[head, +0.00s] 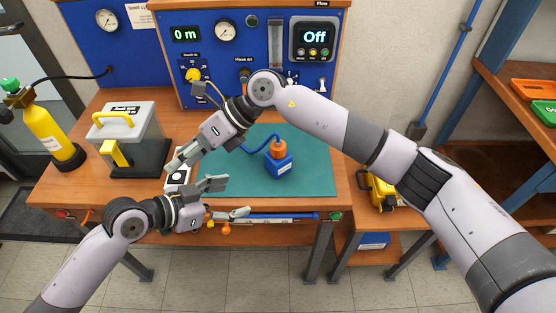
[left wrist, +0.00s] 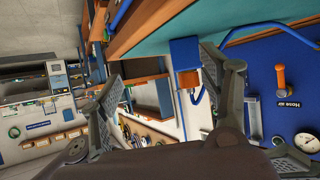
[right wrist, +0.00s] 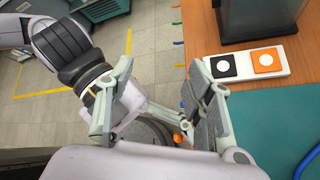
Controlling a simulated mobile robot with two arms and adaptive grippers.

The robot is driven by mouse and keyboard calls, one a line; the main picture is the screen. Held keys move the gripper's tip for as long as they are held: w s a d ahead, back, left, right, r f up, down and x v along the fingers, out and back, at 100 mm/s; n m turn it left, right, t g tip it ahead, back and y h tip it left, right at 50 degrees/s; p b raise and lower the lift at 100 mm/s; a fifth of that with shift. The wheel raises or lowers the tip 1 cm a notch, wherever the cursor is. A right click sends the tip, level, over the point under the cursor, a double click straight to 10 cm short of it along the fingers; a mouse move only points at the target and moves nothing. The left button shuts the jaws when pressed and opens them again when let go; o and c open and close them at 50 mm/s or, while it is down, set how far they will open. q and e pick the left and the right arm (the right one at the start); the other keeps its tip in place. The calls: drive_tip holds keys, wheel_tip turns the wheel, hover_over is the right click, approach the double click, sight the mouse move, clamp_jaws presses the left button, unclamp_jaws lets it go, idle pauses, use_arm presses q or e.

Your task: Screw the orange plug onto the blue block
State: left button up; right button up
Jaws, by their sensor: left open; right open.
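The blue block (head: 281,166) stands on the green mat, right of both grippers. The orange plug (head: 278,149) sits upright on top of it, with a blue hose running from it. Whether it is screwed tight cannot be told. The left wrist view shows the block (left wrist: 185,52) and plug (left wrist: 188,79) upside down, beyond the fingers. My left gripper (head: 228,198) is open and empty over the front edge of the bench. My right gripper (head: 176,165) is open and empty near the mat's left edge, apart from the block.
A white plate with black and orange pads (right wrist: 246,64) lies under my right gripper. A clear case with yellow handles (head: 128,135) and a yellow cylinder (head: 45,135) stand left. My right arm spans above the mat (head: 315,180). The mat's right part is clear.

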sight(278, 158)
drive_tip(key=w+d+t+h, duration=0.1)
drive_tip(key=w+d+h, duration=0.2)
drive_tip(key=d, duration=0.3)
drive_tip(key=w+d+t+h, duration=0.1)
drive_tip(key=w+d+h, duration=0.3)
drive_tip(key=d, duration=0.2)
drive_tip(key=w+d+h, duration=0.3)
drive_tip(key=d, duration=0.4)
drive_tip(key=shift+w+d+r+t+h, duration=0.1)
drive_tip(key=shift+w+t+h, duration=0.2)
drive_tip(key=shift+w+t, duration=0.1)
use_arm(q)
drive_tip(key=shift+t+h, duration=0.5)
drive_tip(key=shift+h, duration=0.1)
drive_tip(key=w+r, duration=0.1)
drive_tip(key=w+a+r, duration=0.1)
drive_tip(key=w+r, duration=0.1)
drive_tip(key=r, duration=0.1)
drive_tip(key=shift+w+a, duration=0.35)
drive_tip(key=shift+w, duration=0.05)
drive_tip(key=x, duration=1.7)
drive_tip(key=shift+w+d+f, duration=0.15)
clamp_jaws()
